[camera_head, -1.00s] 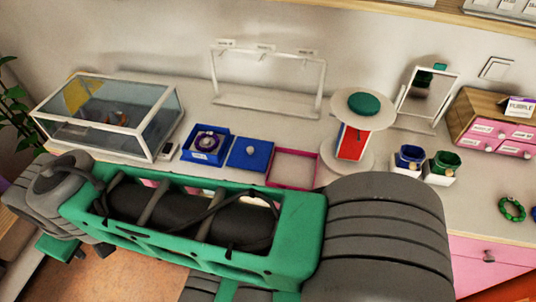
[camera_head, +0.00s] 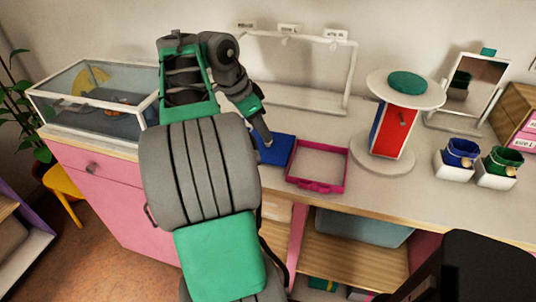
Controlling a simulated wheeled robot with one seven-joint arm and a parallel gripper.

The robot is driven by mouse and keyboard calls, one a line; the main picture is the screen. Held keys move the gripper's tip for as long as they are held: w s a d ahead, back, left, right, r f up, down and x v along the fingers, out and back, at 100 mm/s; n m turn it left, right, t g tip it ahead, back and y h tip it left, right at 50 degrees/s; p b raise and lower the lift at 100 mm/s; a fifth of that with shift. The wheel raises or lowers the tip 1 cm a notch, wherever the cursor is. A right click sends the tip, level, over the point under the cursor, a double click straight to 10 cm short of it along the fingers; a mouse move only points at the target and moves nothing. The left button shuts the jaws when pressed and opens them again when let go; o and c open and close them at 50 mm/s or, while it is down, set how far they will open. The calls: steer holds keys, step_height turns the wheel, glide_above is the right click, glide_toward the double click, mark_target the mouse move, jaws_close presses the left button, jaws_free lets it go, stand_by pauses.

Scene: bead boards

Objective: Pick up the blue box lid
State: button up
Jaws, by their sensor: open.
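The blue box lid (camera_head: 278,151) lies flat on the white counter, just left of the pink frame-like tray. My arm covers its left part. My gripper (camera_head: 264,138) points down at the lid's upper left area, with its fingertips over or close to it. The picture does not show whether it touches the lid, and the lid's knob is hidden. The gripper is open with nothing seen in it. The open blue box is hidden behind my arm.
A pink-edged tray (camera_head: 318,172) sits right of the lid. A round white stand (camera_head: 384,165) with a red and blue middle is further right. A white rack (camera_head: 291,101) stands behind, and a glass case (camera_head: 66,125) is at the left.

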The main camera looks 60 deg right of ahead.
mark_target(277, 152)
steer(key=b+x, duration=0.1)
steer(key=x, duration=0.3)
steer(key=shift+s+d+f, duration=0.1)
steer(key=shift+d+f, duration=0.15)
steer(key=shift+d, duration=0.05)
steer(key=shift+r, duration=0.1)
jaws_close()
